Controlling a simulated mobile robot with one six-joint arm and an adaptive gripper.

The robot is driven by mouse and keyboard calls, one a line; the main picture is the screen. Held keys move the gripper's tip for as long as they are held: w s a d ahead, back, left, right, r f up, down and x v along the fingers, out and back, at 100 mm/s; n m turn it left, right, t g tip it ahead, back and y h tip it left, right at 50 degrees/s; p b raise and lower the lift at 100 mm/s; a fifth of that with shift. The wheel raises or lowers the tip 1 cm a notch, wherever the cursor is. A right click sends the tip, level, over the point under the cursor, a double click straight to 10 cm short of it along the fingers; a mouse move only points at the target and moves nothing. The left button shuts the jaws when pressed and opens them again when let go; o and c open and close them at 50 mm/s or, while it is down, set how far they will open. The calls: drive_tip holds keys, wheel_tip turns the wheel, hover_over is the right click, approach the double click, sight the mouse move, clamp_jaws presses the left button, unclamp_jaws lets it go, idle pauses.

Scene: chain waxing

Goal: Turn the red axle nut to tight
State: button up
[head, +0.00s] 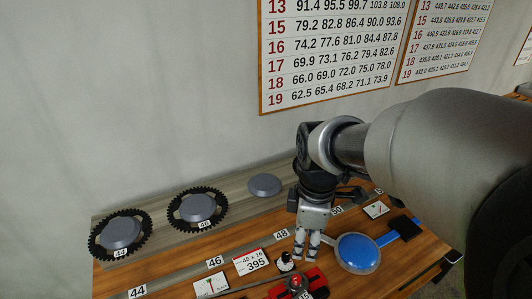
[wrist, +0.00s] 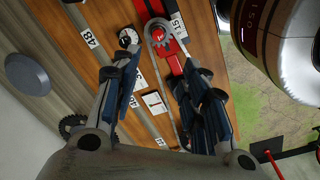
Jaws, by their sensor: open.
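The red axle nut (wrist: 158,34) shows in the wrist view as a small red centre on a grey toothed cog, near the top edge and between the lines of my fingers. The cog sits on a red plate (wrist: 175,62). In the head view the red plate with the grey cog (head: 297,281) is at the bottom edge, and the nut is too small to make out clearly. My gripper (head: 307,246) is open and empty above the bench, just behind the red plate. In the wrist view its fingers (wrist: 163,75) are spread apart, and the nut lies beyond their tips.
A small black-and-white dial (head: 286,262) stands left of my gripper. A blue round-headed tool (head: 357,253) lies to the right. Black chainrings (head: 121,233) sit on a grey rail at the left. Number labels (head: 282,235) and cards (head: 251,262) lie on the wooden bench.

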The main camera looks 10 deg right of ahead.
sight(297, 278)
drive_tip(key=f+b, duration=0.1)
drive_tip(key=f, duration=0.5)
drive_tip(key=w+f+n+b, duration=0.1)
drive_tip(key=f+b, duration=0.1)
drive_tip(key=f, duration=0.4)
drive_tip(key=f+n+b, duration=0.1)
drive_tip(key=f, duration=0.5)
drive_tip(key=shift+w+f+g+b, duration=0.25)
drive_tip(key=shift+g+b, duration=0.05)
drive_tip(key=shift+b, duration=0.1)
clamp_jaws()
